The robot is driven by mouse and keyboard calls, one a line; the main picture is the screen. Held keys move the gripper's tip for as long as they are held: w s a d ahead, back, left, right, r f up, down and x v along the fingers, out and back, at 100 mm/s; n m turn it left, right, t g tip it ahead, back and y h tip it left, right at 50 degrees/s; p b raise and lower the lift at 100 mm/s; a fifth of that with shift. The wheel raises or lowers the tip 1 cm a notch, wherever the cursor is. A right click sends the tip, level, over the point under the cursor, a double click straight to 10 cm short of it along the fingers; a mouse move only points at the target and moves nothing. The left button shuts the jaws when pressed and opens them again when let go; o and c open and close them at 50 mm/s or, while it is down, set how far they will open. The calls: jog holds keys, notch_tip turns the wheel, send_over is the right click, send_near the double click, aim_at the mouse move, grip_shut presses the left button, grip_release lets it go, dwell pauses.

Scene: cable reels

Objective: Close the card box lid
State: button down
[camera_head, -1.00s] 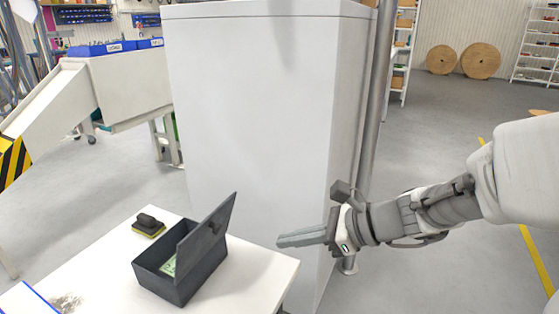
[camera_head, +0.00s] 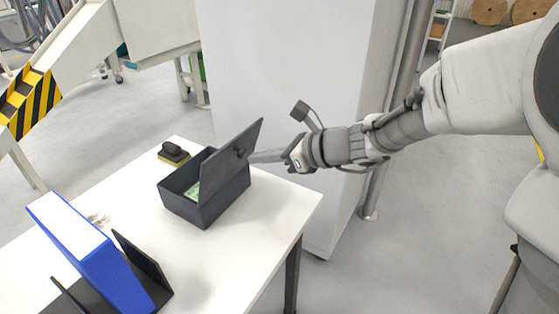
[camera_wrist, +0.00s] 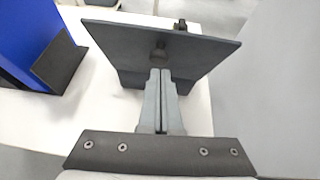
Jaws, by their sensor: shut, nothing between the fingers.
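The dark grey card box (camera_head: 207,203) stands on the white table. Its lid (camera_head: 232,158) is up, tilted outward to the right, and green and white cards (camera_head: 193,191) show inside. My gripper (camera_head: 254,157) is shut and empty, at the outer side of the lid. In the wrist view, the lid (camera_wrist: 114,42) spans the top, and my fingertips (camera_wrist: 160,72) are at a small round knob on its outer face. I cannot tell whether they touch it. The lid hides the box's inside in the wrist view.
On the white table (camera_head: 140,215), a black stamp on a yellow-edged pad (camera_head: 173,153) sits behind the box. A blue binder (camera_head: 95,255) in a black holder (camera_head: 145,262) stands at the front left. A tall light grey cabinet (camera_head: 285,75) rises behind the table.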

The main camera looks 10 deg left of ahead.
jog(key=shift+w+a+r, duration=0.1)
jog(key=shift+a, duration=0.2)
jog(key=shift+r, duration=0.1)
